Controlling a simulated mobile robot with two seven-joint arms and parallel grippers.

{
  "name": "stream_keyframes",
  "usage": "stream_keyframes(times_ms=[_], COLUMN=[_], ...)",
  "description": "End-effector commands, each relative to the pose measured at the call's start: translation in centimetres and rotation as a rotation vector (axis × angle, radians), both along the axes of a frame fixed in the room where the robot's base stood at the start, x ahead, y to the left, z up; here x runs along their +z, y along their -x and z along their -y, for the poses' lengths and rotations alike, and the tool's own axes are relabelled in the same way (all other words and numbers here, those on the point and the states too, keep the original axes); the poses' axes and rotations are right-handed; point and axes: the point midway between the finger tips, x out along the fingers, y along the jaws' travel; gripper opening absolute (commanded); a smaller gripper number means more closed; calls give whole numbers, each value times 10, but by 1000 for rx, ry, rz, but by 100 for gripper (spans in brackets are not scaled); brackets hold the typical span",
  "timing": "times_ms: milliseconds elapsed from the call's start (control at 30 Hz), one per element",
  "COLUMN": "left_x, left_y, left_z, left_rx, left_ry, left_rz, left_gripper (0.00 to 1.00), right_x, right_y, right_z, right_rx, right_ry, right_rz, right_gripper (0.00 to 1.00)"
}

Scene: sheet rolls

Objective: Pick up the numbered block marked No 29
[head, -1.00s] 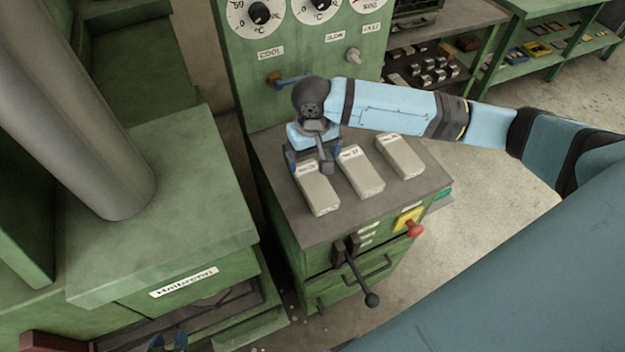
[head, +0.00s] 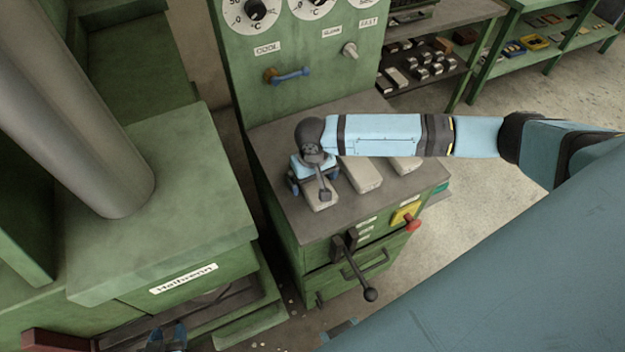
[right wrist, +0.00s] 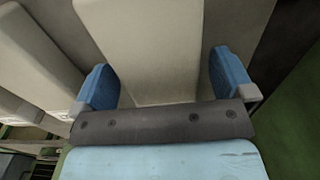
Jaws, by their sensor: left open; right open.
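Three pale grey blocks lie on the dark top of the green cabinet (head: 300,225): a left block (head: 321,207), a middle block (head: 362,176) and a right block (head: 405,165). Their labels are covered by my arm now, so I cannot read which is No 29. My right gripper (head: 314,180) is open over the left block. In the right wrist view its blue fingers (right wrist: 165,80) stand on either side of this block (right wrist: 155,50), with gaps to it. My left gripper (head: 167,339) is open and empty at the bottom edge of the head view, far from the blocks.
A black lever (head: 357,270) and red knob (head: 413,223) stick out of the cabinet front. A green machine (head: 165,210) stands at the left. Shelves (head: 545,45) stand at the back right.

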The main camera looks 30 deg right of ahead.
Motion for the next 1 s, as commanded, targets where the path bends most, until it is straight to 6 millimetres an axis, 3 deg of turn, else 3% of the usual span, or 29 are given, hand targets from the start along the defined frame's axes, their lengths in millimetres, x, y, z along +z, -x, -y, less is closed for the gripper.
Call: stream_keyframes(times_ms=[67,367,767,1000], left_x=[-1,-4,-3,-2], left_y=[0,2,2,1], left_z=[0,0,0,0], left_rx=[0,0,0,-1], left_ry=[0,-2,-2,-1], left_rz=[-1,-8,-7,-4], left_gripper=[43,43,43,43], right_x=[0,0,10,49], right_y=[0,0,-1,-1], right_z=[0,0,0,-1], right_rx=[0,0,0,1], right_ry=[0,0,-1,-3], right_rz=[0,0,2,4], right_gripper=[100,35,35,35])
